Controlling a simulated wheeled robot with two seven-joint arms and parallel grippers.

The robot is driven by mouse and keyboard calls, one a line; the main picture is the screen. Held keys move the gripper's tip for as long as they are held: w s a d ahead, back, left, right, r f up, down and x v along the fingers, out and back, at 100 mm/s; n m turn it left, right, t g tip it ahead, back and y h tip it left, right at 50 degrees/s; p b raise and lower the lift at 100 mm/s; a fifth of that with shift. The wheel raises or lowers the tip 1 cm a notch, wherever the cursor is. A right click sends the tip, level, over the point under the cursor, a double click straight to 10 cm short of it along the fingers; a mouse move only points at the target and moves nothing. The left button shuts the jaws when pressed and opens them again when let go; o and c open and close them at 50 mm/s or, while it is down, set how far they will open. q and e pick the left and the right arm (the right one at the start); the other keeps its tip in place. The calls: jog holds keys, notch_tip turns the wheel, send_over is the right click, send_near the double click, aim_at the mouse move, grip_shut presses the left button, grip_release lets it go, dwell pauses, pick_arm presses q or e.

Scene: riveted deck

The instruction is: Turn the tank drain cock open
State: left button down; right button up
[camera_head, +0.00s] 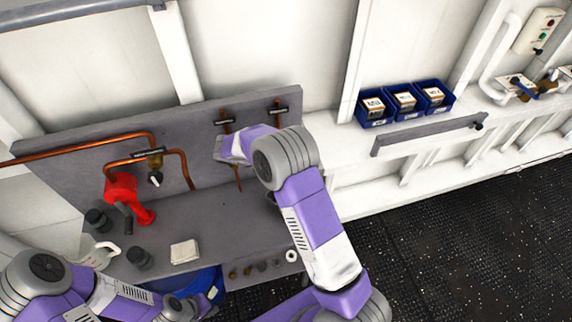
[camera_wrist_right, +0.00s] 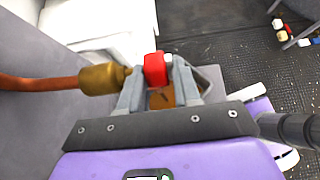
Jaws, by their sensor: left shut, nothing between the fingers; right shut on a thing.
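In the right wrist view, a brass cock body (camera_wrist_right: 103,78) sits on the end of a copper pipe from the left. Its red handle (camera_wrist_right: 155,69) is between the fingers of my right gripper (camera_wrist_right: 157,88), which is shut on it. In the head view my right arm reaches up to the grey back panel, and its wrist hides the fingers and the cock. My left gripper (camera_head: 188,308) is low at the left, shut and empty, beside the blue bucket and apart from the cock. The small pipe labels are too small to read.
A brass valve (camera_head: 155,166) hangs on copper pipes left of my right wrist. A red pump-like item (camera_head: 124,192), dark jars and a white cloth (camera_head: 184,252) are on the grey bench. A blue bucket (camera_head: 207,284) stands at its front. Blue bins (camera_head: 374,117) are at the right.

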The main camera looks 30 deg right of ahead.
jog(key=shift+f+g+h+b, duration=0.1)
jog(key=shift+g+h+b, duration=0.2)
jog(key=shift+h, duration=1.1)
jog(key=o, duration=1)
jog(key=shift+f, duration=0.1)
jog(key=shift+c, duration=0.2)
notch_tip(320, 180, up, 10)
jog(key=shift+r, duration=0.1)
